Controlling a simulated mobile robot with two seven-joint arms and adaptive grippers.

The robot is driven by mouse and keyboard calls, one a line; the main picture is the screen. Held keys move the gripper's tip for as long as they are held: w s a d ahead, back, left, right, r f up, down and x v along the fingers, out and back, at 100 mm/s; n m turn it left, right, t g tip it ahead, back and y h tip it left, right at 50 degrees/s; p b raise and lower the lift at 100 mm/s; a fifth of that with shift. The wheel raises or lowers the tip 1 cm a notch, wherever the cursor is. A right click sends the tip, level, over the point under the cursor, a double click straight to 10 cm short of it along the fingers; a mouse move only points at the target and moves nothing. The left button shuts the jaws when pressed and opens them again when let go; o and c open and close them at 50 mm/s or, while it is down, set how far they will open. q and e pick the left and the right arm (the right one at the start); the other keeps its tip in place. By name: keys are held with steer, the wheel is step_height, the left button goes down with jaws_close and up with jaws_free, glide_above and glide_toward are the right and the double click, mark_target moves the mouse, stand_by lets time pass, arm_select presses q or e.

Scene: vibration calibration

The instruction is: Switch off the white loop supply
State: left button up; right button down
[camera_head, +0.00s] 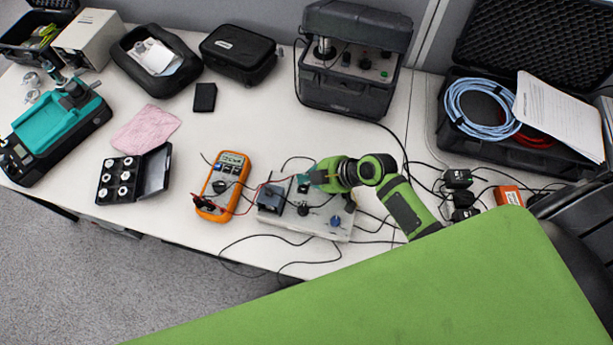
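The white loop supply (325,227) is a low pale box near the front edge of the table, with knobs, dark parts and leads on its top. My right gripper (308,182) reaches in from the right, just over the back of the box. Its fingertips are small and partly hidden, so I cannot tell whether they touch anything or how far apart they are. The arm and gripper cover part of the box's back right. The supply's switch is too small to make out. My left gripper is out of view.
An orange multimeter (223,184) lies left of the supply, joined by leads. A black case of small parts (134,175), a pink cloth (146,129) and a teal device (50,129) lie farther left. A dark instrument case (350,90) stands behind. Loose black cables surround the supply.

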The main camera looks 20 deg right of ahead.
mark_target(304, 186)
steer(key=shift+w+d+f, duration=0.1)
steer(key=shift+f, duration=0.75)
steer(key=shift+w+d+f+m+g+y+b, duration=0.2)
steer(key=shift+f+g+b, duration=0.1)
steer(key=shift+b, duration=0.25)
steer(key=shift+w+d+f+m+g+y+b, duration=0.1)
steer(key=shift+f+g+y+b, duration=0.15)
steer(key=shift+b, duration=0.25)
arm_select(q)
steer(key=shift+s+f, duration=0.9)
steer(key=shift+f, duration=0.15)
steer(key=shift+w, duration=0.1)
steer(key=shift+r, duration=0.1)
arm_select(e)
steer(key=shift+s, duration=0.2)
